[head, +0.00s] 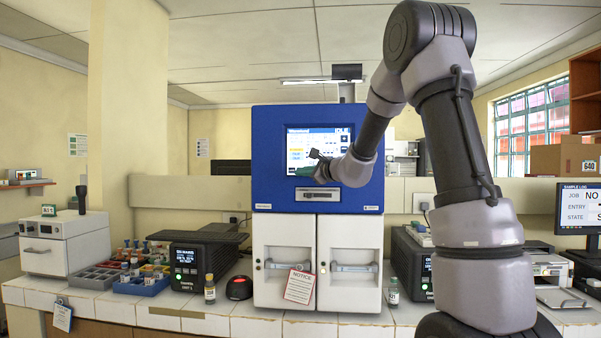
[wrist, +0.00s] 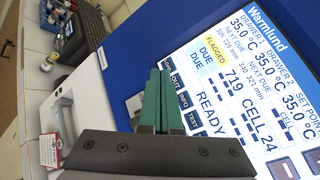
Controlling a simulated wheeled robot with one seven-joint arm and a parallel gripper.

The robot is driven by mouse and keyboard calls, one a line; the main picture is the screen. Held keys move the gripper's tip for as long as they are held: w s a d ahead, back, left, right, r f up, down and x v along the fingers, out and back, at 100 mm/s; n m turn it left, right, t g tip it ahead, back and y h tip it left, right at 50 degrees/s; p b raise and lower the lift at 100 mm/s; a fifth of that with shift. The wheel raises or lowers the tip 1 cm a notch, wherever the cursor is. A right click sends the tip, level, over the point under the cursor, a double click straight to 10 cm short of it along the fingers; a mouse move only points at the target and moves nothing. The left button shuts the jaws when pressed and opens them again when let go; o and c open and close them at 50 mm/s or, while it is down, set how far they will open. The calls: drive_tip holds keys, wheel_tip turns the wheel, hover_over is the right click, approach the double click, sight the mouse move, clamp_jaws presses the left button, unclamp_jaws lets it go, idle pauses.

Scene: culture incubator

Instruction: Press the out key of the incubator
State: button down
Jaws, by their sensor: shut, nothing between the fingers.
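The incubator (head: 263,160) is a blue-fronted unit with two white drawers, standing on the counter. Its lit screen (head: 340,134) also shows in the wrist view (wrist: 255,70), turned on its side. A row of dark keys runs along the screen's lower edge. The out key (wrist: 181,84) is legible, with the info key (wrist: 186,98) and test key (wrist: 193,116) beside it. My gripper (head: 299,171) is at the screen's lower left. Its green fingers are shut and empty, with the tips (wrist: 159,72) close to the key row. I cannot tell whether they touch it.
A notice tag (head: 300,286) hangs on the left drawer. Capped vials (head: 210,288) (head: 393,291) stand on the counter on both sides, with a red-topped black device (head: 239,288) near the left one. A black unit (head: 190,265) and blue tray (head: 140,286) stand farther left.

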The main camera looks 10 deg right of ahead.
drive_tip(key=shift+w+d, duration=0.3)
drive_tip(key=shift+w, duration=0.5)
drive_tip(key=shift+w, duration=0.1)
idle(1.4)
drive_tip(key=shift+w+d, duration=0.1)
drive_tip(key=shift+w, duration=0.2)
drive_tip(key=shift+w+d, duration=0.1)
drive_tip(key=shift+w, duration=0.2)
idle(0.6)
drive_tip(key=shift+s, duration=0.15)
drive_tip(key=shift+s+a, duration=0.2)
drive_tip(key=shift+s, duration=0.35)
drive_tip(key=shift+s+a, duration=0.25)
drive_tip(key=shift+s, duration=0.55)
drive_tip(key=shift+s+a, duration=0.3)
drive_tip(key=shift+s, duration=0.5)
drive_tip(key=shift+s+a, duration=0.25)
drive_tip(key=shift+s, duration=0.55)
